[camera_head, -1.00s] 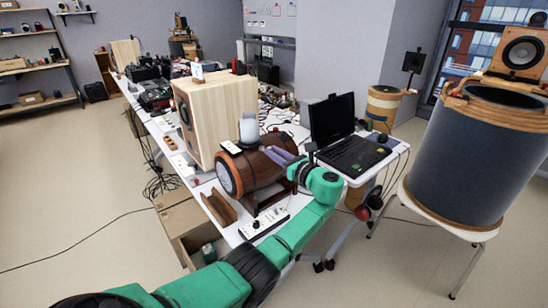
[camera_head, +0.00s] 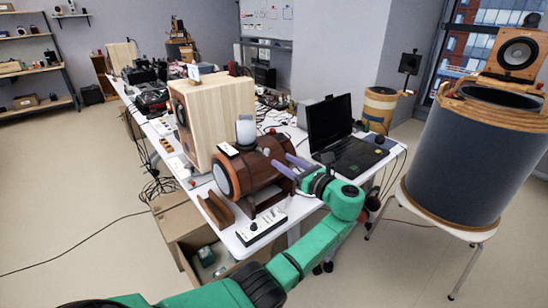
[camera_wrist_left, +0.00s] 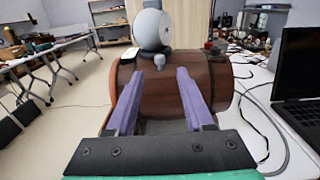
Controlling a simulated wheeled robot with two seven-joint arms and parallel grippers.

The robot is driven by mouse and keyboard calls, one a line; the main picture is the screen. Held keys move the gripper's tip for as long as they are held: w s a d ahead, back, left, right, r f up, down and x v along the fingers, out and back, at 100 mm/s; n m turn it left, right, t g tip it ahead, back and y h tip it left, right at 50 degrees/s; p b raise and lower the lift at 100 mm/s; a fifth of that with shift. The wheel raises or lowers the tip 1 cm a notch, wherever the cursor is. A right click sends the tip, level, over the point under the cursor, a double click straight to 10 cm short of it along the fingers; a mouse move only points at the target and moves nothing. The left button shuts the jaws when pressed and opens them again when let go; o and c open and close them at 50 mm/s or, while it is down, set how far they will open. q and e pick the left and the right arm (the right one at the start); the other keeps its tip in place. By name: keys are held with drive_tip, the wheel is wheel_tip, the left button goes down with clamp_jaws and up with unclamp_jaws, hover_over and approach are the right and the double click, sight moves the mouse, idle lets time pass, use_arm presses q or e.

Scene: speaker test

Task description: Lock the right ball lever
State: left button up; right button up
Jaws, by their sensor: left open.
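A brown wooden barrel-shaped speaker (camera_head: 258,170) lies on its side on a stand on the white table. A pale grey rounded piece (camera_head: 246,132) stands on its top. In the left wrist view this piece (camera_wrist_left: 152,30) has a round face and a small grey knob (camera_wrist_left: 159,62) below it. I cannot tell which part is the right ball lever. My left gripper (camera_head: 281,161) is open and empty at the barrel's right side. In the left wrist view its purple fingers (camera_wrist_left: 158,74) point at the barrel (camera_wrist_left: 222,78), either side of the knob. My right gripper is not in view.
A tall pale wooden box (camera_head: 222,112) stands behind the barrel. A black laptop (camera_head: 350,150) sits to the right. A power strip (camera_head: 262,226) lies in front, and a brown V-shaped block (camera_head: 217,210) at the left. A large grey drum (camera_head: 470,160) stands on a stool at far right.

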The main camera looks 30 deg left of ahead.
use_arm(q)
drive_tip(key=b+v, duration=0.1)
drive_tip(key=v, duration=0.7)
